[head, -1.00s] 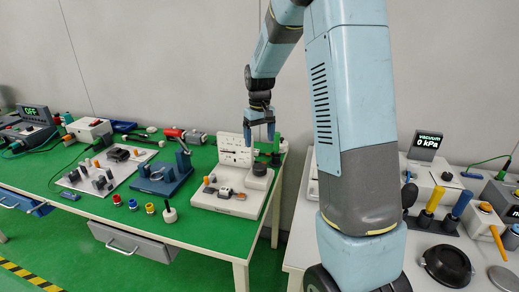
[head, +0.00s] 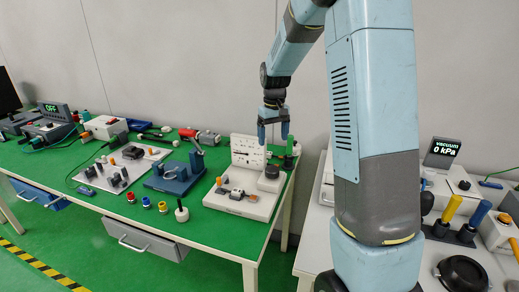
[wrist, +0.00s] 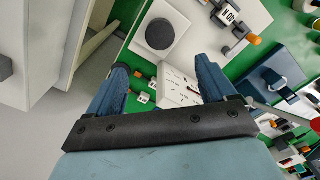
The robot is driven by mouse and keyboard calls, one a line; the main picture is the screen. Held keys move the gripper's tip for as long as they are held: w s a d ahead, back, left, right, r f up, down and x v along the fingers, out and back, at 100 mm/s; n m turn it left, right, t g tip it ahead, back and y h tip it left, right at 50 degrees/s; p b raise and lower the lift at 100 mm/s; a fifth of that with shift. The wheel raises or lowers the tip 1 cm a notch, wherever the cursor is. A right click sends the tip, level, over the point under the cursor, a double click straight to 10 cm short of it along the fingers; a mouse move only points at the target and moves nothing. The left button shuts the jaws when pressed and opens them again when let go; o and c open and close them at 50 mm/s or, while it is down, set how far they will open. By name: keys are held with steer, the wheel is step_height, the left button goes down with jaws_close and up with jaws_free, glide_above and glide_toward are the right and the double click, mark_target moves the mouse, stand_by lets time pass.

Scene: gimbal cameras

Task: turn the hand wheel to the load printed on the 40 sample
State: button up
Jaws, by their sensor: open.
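A white test stand (head: 232,203) sits at the right end of the green table, with an upright white panel (head: 247,152) at its back. A dark round knob, seemingly the hand wheel (head: 271,172), stands on its right side; it also shows at the top of the wrist view (wrist: 160,33). A small sample (wrist: 230,16) with dark print that seems to read 40 N sits beside an orange knob (wrist: 253,39). My gripper (head: 273,138) is open and empty above the wheel, apart from it. In the wrist view the fingers (wrist: 163,72) are spread with the wheel beyond them.
A blue fixture (head: 174,176) with an upright lever stands left of the stand. Small red, blue and yellow parts (head: 147,203) and a black-handled tool (head: 181,210) lie in front. A second table holds a vacuum display (head: 441,152).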

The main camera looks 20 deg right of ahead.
mark_target(272, 169)
steer(key=shift+r+n, duration=0.15)
steer(key=shift+n, duration=0.95)
steer(key=shift+r+n, duration=0.15)
steer(key=shift+n, duration=0.95)
step_height(272, 169, down, 14)
steer(key=shift+r, duration=0.15)
steer(key=shift+c, duration=0.4)
steer(key=c, duration=1)
